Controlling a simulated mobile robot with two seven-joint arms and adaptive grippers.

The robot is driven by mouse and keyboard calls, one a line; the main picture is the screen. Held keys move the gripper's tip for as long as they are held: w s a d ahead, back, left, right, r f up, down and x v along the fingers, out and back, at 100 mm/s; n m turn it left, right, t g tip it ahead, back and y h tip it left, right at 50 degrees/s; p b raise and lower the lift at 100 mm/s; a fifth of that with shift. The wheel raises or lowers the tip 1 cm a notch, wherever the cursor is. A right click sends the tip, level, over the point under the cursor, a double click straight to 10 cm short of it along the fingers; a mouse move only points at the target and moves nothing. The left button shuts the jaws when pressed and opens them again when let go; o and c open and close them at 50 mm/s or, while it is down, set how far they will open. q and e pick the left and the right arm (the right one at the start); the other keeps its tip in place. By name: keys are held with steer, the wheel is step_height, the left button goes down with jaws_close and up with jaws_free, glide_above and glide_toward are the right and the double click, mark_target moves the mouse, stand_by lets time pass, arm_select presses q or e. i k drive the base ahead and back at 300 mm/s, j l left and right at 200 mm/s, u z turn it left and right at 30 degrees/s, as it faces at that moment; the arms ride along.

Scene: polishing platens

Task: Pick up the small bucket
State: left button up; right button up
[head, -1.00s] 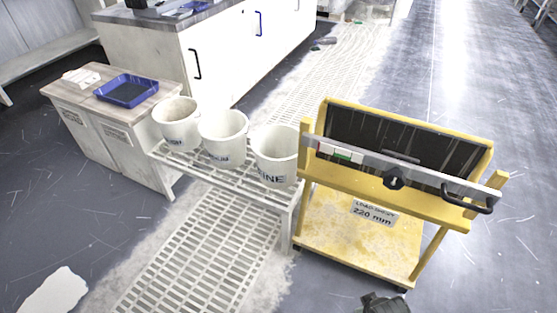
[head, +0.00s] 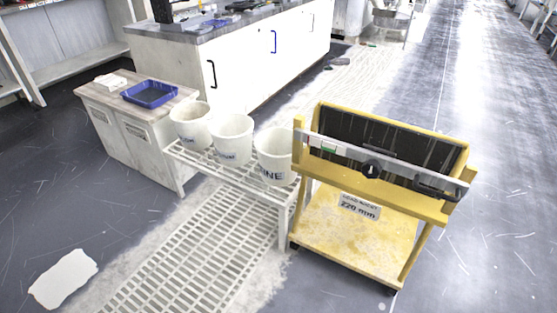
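Three white buckets stand upright in a row on a low white slatted rack (head: 258,190). The left bucket (head: 191,127) looks the smallest, but it is also the farthest, so I cannot tell its true size. The middle bucket (head: 232,140) and the right bucket (head: 275,158) have dark lettering; the right one's ends in "INE". The right bucket stands close beside the yellow cart's left post. Neither of my grippers shows in the head view.
A yellow cart (head: 345,245) with a level across its top and a "220 mm" label stands right of the rack. A cabinet with a blue tray (head: 150,94) is behind left. White grating (head: 190,255) lies in front. Floor at the right is clear.

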mark_target(273, 146)
steer(key=i+j+z, duration=0.1)
steer(key=z, duration=1.2)
steer(key=j+z, duration=0.45)
steer(key=k+j+z, duration=0.15)
steer(key=j+z, duration=0.25)
steer(key=j, duration=0.25)
steer(key=k+j+z, duration=0.15)
steer(key=j, duration=0.2)
steer(key=j+z, duration=0.1)
steer(key=j, duration=0.3)
steer(key=k+j+z, duration=0.15)
steer(key=j, duration=0.2)
